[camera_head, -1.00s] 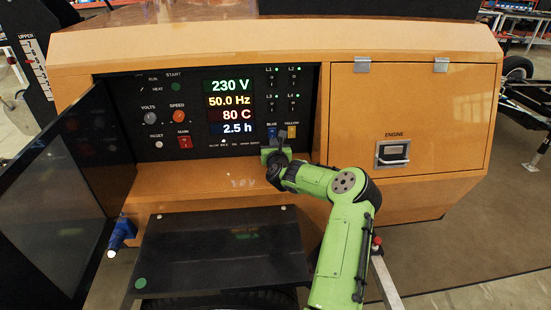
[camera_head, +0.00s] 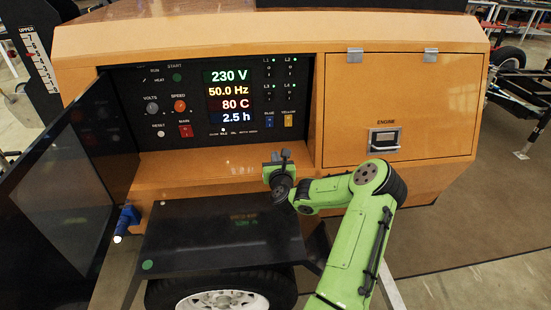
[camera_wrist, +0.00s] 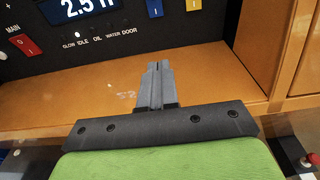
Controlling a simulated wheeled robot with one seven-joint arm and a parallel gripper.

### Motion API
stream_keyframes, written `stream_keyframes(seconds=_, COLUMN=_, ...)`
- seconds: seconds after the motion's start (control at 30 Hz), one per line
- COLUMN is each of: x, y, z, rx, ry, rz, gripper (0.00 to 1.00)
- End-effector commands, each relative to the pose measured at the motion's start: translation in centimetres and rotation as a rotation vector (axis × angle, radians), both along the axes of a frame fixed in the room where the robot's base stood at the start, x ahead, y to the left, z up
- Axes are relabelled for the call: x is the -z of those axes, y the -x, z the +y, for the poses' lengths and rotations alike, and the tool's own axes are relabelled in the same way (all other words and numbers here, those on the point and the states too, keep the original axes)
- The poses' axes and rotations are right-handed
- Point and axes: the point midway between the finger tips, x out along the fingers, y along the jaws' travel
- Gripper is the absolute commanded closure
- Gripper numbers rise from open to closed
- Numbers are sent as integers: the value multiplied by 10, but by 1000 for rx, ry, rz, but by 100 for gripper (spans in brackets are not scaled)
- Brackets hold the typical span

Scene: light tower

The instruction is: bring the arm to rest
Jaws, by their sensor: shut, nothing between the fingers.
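My green arm (camera_head: 362,240) reaches in from the lower right in the head view, bent at the elbow. My gripper (camera_head: 285,155) is in front of the orange ledge, below the control panel, apart from the switches. In the wrist view my gripper (camera_wrist: 153,66) has its two grey fingers together, with nothing between them. The orange ledge (camera_wrist: 90,90) shows behind the fingers, with the panel above it.
The control panel (camera_head: 215,160) has lit readouts, knobs, a red main switch (camera_head: 186,131), a blue switch (camera_head: 269,121) and a yellow switch (camera_head: 288,120). Its dark door (camera_head: 70,190) stands open at left. A black shelf (camera_head: 220,235) lies below my gripper. The engine door (camera_head: 400,105) is shut.

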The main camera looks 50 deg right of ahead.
Motion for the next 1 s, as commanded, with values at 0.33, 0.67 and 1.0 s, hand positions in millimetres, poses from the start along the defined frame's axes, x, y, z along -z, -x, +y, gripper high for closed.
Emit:
stream_keyframes(seconds=0.33, x=0, y=0, z=0, rx=0, ry=1, rz=1, gripper=100)
stream_keyframes(seconds=0.67, x=-33, y=-38, z=64, rx=-259, ry=225, rz=216, gripper=100)
stream_keyframes(seconds=1.0, x=-137, y=-11, z=290, rx=-1157, ry=1409, rz=1016, gripper=100)
